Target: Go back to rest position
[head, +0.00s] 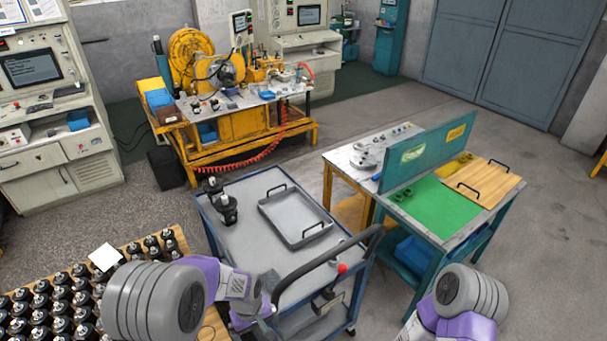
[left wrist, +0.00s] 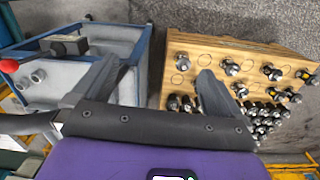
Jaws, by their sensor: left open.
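My left gripper (left wrist: 157,72) is open and empty in the left wrist view, its two dark fingers spread wide. Between the fingertips lie the gap beside the cart and the edge of the wooden board. In the head view my left arm comes in from the lower left and its purple wrist is over the near side of the grey cart (head: 245,185); its fingertips are not clear there. Of my right arm only a grey joint and a purple link show at the lower right; its gripper is out of view.
Two dark motors (head: 226,208) and a grey tray (head: 295,216) are on the cart. The cart's black handle (head: 330,262) curves near my left wrist. A wooden board (left wrist: 240,52) holds many motors. A workbench with a green mat (head: 435,204) stands right. Floor is clear at far right.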

